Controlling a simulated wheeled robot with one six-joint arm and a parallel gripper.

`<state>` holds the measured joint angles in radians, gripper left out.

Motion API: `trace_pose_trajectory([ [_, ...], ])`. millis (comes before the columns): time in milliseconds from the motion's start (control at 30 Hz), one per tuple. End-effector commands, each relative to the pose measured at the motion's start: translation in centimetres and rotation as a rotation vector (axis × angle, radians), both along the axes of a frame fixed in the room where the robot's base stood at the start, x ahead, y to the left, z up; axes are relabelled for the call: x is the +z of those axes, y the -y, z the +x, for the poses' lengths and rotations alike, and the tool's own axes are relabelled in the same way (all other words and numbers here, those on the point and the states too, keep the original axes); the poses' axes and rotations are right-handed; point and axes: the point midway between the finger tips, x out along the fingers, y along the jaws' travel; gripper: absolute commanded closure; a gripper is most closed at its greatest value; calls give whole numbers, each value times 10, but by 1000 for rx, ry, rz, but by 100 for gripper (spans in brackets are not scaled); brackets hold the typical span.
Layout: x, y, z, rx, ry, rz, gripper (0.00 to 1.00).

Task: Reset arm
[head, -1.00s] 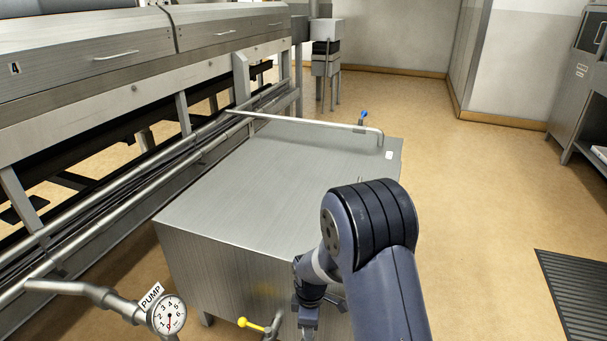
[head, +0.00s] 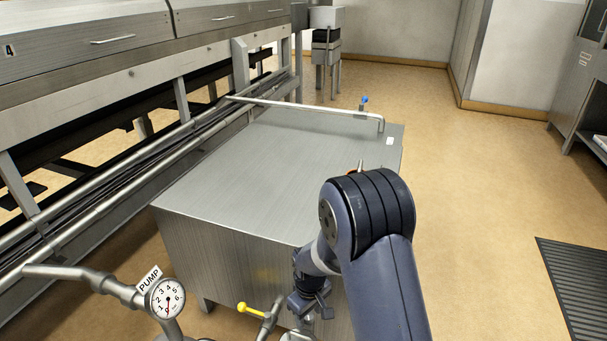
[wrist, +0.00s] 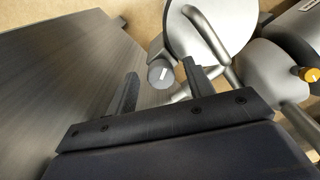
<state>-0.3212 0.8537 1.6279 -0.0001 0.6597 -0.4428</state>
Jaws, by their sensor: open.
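My arm reaches in from the bottom right of the head view, with its dark elbow in front of the steel box. My gripper (wrist: 160,68) shows in the wrist view with its two dark fingers apart and nothing between them that they hold. A grey round knob with a white mark (wrist: 161,74) appears beyond the gap between the fingers; I cannot tell how far away it is. In the head view the wrist hangs low by the near right side of the steel box (head: 250,170), and the fingers are hard to make out there.
A PUMP gauge (head: 167,299) and a yellow-tipped lever (head: 249,309) stand at the bottom, left of the wrist. A long steel machine (head: 110,70) lines the left. Open tan floor (head: 470,190) lies right.

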Motion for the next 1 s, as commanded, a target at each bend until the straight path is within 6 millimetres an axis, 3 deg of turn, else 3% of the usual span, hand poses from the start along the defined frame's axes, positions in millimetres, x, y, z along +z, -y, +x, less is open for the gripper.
trace_pose_trajectory([
  [1000,-2,-3,-1,-815,0,0,50],
])
